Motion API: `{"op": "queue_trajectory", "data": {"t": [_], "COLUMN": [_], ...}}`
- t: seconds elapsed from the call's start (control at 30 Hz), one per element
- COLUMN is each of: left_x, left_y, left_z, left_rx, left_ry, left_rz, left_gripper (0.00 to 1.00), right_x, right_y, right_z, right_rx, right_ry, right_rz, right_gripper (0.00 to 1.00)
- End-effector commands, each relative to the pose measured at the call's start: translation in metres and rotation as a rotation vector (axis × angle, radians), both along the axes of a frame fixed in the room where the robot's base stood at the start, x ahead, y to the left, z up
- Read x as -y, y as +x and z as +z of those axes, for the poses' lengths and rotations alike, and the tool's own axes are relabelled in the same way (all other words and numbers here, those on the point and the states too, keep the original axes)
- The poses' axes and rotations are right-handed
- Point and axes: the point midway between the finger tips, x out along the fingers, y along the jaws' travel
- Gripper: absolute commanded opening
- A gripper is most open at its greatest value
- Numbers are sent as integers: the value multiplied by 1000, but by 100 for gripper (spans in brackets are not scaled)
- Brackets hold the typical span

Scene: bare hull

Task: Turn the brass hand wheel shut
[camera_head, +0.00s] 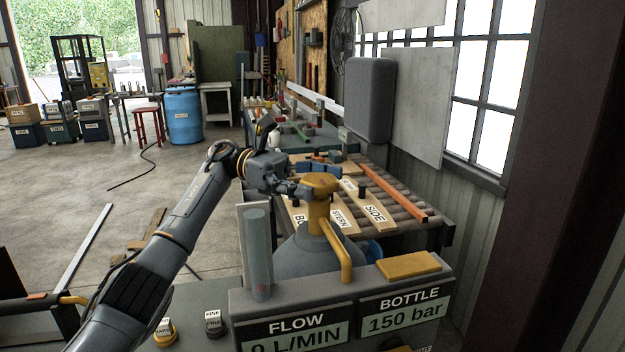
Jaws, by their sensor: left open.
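The brass hand wheel (320,182) sits on top of the valve of a grey gas bottle (300,252), right of the middle of the head view. A yellow bent pipe (341,254) comes down from the valve. My left gripper (301,191) reaches in from the left, at the wheel's left side. Its jaws are open. The fingertips are close to the wheel, and I cannot tell if they touch it. My right gripper is out of view.
In front of the bottle, a grey panel (351,293) shows "FLOW 0 L/MIN" and "BOTTLE 150 bar". A grey cylinder (258,252) stands at its left. Behind is a roller bench (400,204) with labelled boards. Open floor (90,190) lies left.

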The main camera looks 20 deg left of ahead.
Motion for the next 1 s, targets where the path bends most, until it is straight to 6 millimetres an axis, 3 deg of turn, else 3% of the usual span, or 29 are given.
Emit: {"op": "queue_trajectory", "data": {"t": [0.5, 1.0], "left_x": [-60, -72], "left_y": [14, 15], "left_z": [0, -1], "left_rx": [-5, 0], "left_ry": [2, 0], "left_rz": [-1, 0], "left_gripper": [86, 86], "right_x": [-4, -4], "right_y": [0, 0], "right_z": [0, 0], "right_rx": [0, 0], "right_ry": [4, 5], "right_rz": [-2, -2], "right_gripper": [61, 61]}}
